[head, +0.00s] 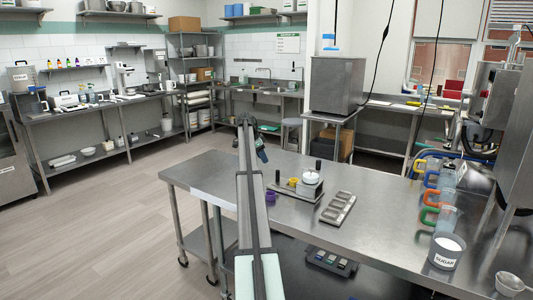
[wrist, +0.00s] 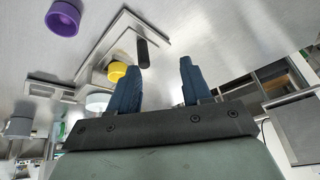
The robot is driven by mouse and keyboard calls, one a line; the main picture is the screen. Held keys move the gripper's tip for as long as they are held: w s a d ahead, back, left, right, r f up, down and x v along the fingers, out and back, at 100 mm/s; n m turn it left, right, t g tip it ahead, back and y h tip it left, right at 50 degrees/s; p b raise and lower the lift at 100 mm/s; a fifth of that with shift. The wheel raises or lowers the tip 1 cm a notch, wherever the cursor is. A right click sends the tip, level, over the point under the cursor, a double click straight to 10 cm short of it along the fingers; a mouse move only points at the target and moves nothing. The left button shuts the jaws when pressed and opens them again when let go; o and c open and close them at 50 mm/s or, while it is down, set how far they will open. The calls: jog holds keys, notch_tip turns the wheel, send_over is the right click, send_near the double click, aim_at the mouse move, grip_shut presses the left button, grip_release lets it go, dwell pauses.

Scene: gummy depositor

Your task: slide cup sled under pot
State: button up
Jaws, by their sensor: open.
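The depositor pot (head: 311,178), pale with a dark knob, stands on a flat metal base (head: 306,194) on the steel table. A small yellow cup (head: 293,182) sits left of the pot, next to an upright black handle (head: 277,177); I cannot make out the sled's outline under the cup. The wrist view shows the yellow cup (wrist: 116,71) and black handle (wrist: 142,54) on the metal base, with the pot (wrist: 98,102) partly hidden behind a finger. My gripper (wrist: 158,78) is open and empty, its blue fingers apart, above and clear of the handle.
A purple cup (head: 270,196) stands on the table left of the base. A metal mold tray (head: 338,208) lies to the right. Colored-handled jugs (head: 442,218) and a sugar tub (head: 447,250) stand farther right. The table front between them is clear.

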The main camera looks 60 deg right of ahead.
jog(key=w+a+f, duration=0.2)
jog(key=w+a, duration=0.1)
jog(key=a, duration=0.1)
jog(key=w+a+f+n, duration=0.1)
jog(key=w+a+f, duration=0.2)
jog(key=w+a, duration=0.1)
jog(key=w+a+f+n, duration=0.1)
jog(key=w+a+f, duration=0.1)
jog(key=w+a, duration=0.1)
jog(key=shift+w+a+f+t, duration=0.15)
jog(key=shift+w+a+t, duration=0.2)
jog(key=shift+a, duration=0.25)
jog(key=s+d+r+m, duration=0.1)
jog(key=s+d+r, duration=0.1)
jog(key=s+d, duration=0.65)
notch_tip(320, 180, up, 8)
jog(key=n+t+y, duration=0.2)
jog(key=n+y, duration=0.2)
jog(key=y, duration=0.1)
send_over(278, 181)
jog(key=shift+g, duration=0.25)
jog(key=f, duration=1.3)
jog(key=shift+w+d+f, duration=0.1)
jog(key=shift+w+d, duration=0.25)
jog(key=shift+d, duration=0.05)
jog(key=shift+c, duration=0.5)
